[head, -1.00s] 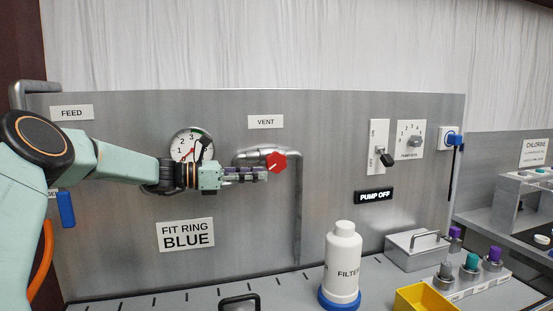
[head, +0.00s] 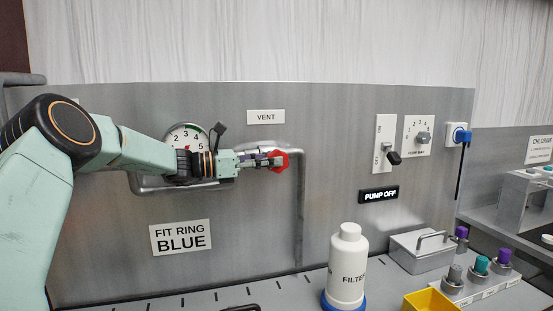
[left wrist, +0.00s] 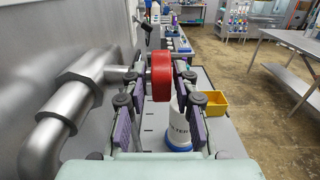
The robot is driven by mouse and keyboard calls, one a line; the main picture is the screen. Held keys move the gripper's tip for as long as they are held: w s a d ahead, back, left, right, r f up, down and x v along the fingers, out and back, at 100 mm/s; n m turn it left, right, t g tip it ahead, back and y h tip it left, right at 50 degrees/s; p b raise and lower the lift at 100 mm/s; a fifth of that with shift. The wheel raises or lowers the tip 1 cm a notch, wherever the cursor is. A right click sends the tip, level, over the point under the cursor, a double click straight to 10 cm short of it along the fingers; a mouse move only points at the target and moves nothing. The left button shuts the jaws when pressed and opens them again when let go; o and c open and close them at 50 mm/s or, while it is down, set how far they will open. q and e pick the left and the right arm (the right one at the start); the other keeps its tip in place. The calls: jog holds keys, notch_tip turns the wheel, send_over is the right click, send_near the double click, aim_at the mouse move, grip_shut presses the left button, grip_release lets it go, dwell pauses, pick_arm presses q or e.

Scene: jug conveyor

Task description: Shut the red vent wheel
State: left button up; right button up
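The red vent wheel (head: 282,160) sits on the metal pipe below the VENT label (head: 266,117). My left gripper (head: 272,161) reaches it from the left, and its fingertips overlap the wheel in the head view. In the left wrist view the red wheel (left wrist: 161,76) stands between the two fingers of my left gripper (left wrist: 158,85). The fingers are apart, one on each side, with a gap visible on the left side of the wheel. Contact on the right side cannot be told. My right gripper is not in view.
A grey pipe (head: 300,205) runs down the panel by the wheel. A gauge (head: 186,138) lies behind my left wrist. A white FILTER bottle (head: 347,270), a lidded metal box (head: 412,257) and a yellow bin (head: 430,301) stand on the bench below.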

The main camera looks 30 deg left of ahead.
pick_arm(q)
jog(key=shift+x, duration=1)
jog(key=shift+d+r, duration=0.1)
jog(key=shift+d, duration=0.25)
jog(key=shift+a, duration=0.1)
jog(key=shift+a, duration=0.2)
jog(key=shift+c, duration=1.4)
jog(key=shift+d, duration=0.1)
grip_shut()
